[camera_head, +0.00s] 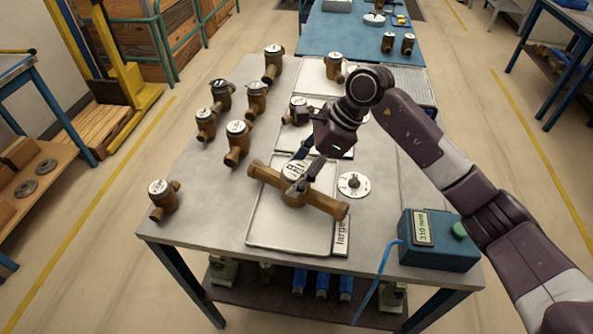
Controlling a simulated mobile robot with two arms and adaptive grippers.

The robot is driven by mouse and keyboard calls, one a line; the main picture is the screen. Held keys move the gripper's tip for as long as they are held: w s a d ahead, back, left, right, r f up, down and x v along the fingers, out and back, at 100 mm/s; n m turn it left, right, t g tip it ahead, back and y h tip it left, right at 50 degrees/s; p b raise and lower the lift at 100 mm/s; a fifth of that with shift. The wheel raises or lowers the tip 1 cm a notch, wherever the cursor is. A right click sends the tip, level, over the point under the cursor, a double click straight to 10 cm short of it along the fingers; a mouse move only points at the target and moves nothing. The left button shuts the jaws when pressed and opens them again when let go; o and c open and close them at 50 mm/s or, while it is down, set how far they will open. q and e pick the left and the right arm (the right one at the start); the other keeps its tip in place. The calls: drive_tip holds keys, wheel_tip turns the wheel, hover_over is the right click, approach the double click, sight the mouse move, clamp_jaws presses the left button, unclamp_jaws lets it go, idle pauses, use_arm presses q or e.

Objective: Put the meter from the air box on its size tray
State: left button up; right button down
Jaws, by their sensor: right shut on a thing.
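A large brass meter (323,202) with a white round dial lies crosswise over the tray labelled "large" (285,237), at the front of the table. My right gripper (301,176) reaches in from the right and is shut on this meter at its middle, partly covering the dial. The meter's right end reaches past the tray's edge, above the label. I cannot tell whether it touches the tray. The blue air box (437,252) stands at the front right corner; its display reads 310 mm and it has a green button. My left gripper is not in view.
Several smaller brass meters (236,142) stand on the left half of the table. More trays (345,107) lie behind the large one, with meters on them. A white disc (353,185) lies right of the held meter. A blue hose (382,275) hangs over the front edge.

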drive_tip(key=c, duration=0.9)
unclamp_jaws()
drive_tip(key=shift+r, duration=0.1)
drive_tip(key=b+v, duration=0.3)
drive_tip(key=v, duration=0.9)
